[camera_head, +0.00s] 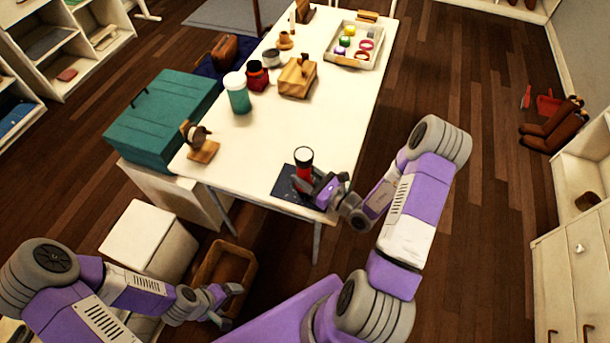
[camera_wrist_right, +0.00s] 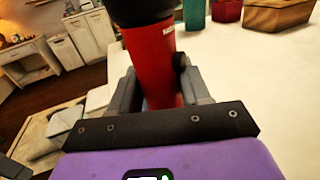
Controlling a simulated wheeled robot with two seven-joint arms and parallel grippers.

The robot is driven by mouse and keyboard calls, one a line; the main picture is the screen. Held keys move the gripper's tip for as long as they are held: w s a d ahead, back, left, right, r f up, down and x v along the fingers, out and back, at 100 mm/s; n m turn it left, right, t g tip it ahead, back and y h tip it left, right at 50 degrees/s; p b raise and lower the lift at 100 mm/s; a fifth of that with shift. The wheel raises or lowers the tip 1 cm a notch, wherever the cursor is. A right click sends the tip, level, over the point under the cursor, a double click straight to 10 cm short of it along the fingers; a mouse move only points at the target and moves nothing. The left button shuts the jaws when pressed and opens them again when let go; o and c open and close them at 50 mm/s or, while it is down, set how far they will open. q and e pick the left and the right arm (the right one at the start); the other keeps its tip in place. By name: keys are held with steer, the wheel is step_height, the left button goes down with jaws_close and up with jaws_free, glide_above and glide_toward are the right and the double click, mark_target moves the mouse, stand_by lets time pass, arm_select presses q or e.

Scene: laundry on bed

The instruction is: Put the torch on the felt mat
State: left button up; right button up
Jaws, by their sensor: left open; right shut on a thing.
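The torch (camera_head: 303,163) is red with a black head and stands upright over the dark felt mat (camera_head: 283,188) at the near end of the white table. My right gripper (camera_head: 311,186) is shut around its red body. In the right wrist view the torch (camera_wrist_right: 152,60) rises between the fingers of the right gripper (camera_wrist_right: 155,95). I cannot tell whether the torch's base touches the mat, as the gripper hides part of it. My left gripper (camera_head: 228,292) is open and empty, low beside the table, over a brown bin.
On the white table (camera_head: 245,150) stand a watch stand (camera_head: 199,143), a teal jar (camera_head: 238,93), a red jar (camera_head: 257,75), a wooden box (camera_head: 298,77) and a tray (camera_head: 335,58) of small items. The brown bin (camera_head: 238,262) is on the floor. The table's middle is clear.

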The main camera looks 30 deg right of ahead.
steer(key=shift+f, duration=0.15)
steer(key=o, duration=1.2)
steer(key=shift+s+d+r, duration=0.15)
steer(key=shift+s+r, duration=0.05)
steer(key=shift+s, duration=0.1)
steer(key=p+v, duration=0.1)
steer(key=v, duration=1)
steer(key=shift+s+d+p, duration=0.1)
steer(key=shift+s+p, duration=0.1)
steer(key=shift+p, duration=0.15)
